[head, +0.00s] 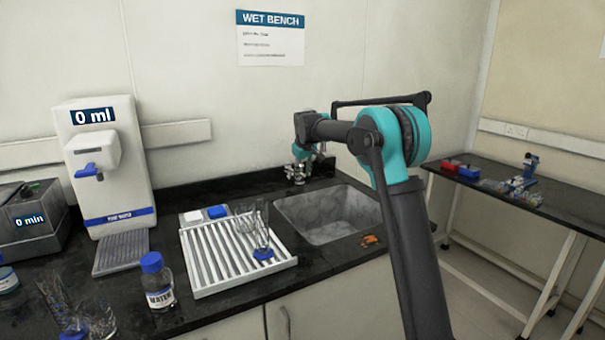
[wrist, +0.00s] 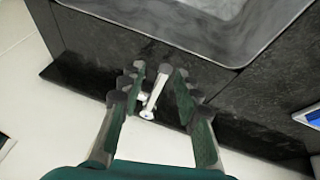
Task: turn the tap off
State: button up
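The metal tap (head: 297,173) stands at the back left of the sink, partly hidden by my arm in the head view. In the wrist view, a pale lever-like part of the tap (wrist: 154,94) shows between my fingers. My gripper (wrist: 158,90) is open, with a green-padded finger on each side of this part and gaps visible beside it. I cannot make out running water.
The sink basin (head: 325,228) lies in front of the tap. A white draining rack (head: 205,262) with glassware stands to its left, with a WATER bottle (head: 157,282) and white dispenser (head: 112,165) farther left. The wall is close behind the tap.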

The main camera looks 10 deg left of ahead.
jog(key=shift+r, duration=0.1)
jog(key=v, duration=1.2)
